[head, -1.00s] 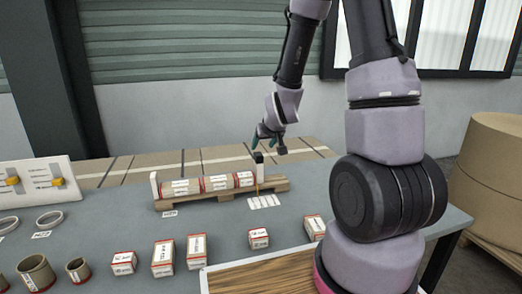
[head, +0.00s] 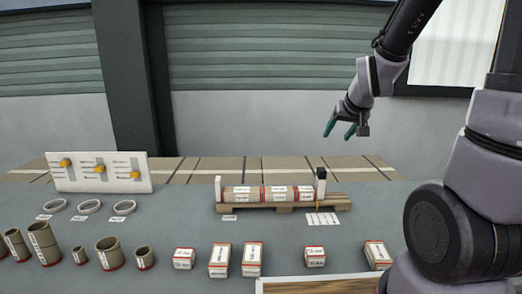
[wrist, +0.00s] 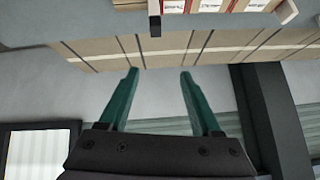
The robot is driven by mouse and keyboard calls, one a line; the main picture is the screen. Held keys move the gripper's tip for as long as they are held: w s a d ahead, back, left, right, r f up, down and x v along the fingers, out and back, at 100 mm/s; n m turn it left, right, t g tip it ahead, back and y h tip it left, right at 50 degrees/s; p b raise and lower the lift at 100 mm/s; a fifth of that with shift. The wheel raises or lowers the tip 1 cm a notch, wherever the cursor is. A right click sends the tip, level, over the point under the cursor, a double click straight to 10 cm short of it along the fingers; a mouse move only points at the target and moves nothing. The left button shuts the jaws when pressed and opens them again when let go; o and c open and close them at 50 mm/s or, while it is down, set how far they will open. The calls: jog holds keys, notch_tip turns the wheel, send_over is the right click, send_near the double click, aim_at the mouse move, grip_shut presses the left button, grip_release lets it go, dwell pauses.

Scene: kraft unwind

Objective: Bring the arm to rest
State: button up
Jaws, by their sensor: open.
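My gripper (head: 341,124) is raised above the far right part of the grey table (head: 180,222), to the right of and above the wooden cradle. Its two green fingers are apart and nothing is between them. In the wrist view my gripper (wrist: 158,80) also shows open and empty. It faces the wall, with the cradle's edge upside down at the top of that view.
A wooden cradle (head: 280,207) holds red-banded rolls between end posts. A white panel with yellow sliders (head: 98,172) stands at the left. Rings, brown tubes and several small boxes (head: 218,260) line the front. A wood-topped tray (head: 320,285) sits at the front right.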

jog(key=s+r+m, duration=0.1)
jog(key=s+r, duration=0.5)
jog(key=s, duration=0.3)
jog(key=s+r+m+g+y, duration=0.1)
jog(key=s+r, duration=0.6)
jog(key=s, duration=0.2)
jog(key=shift+d+m, duration=0.15)
jog(key=shift+m, duration=0.25)
jog(key=shift+r, duration=0.1)
dwell(0.5)
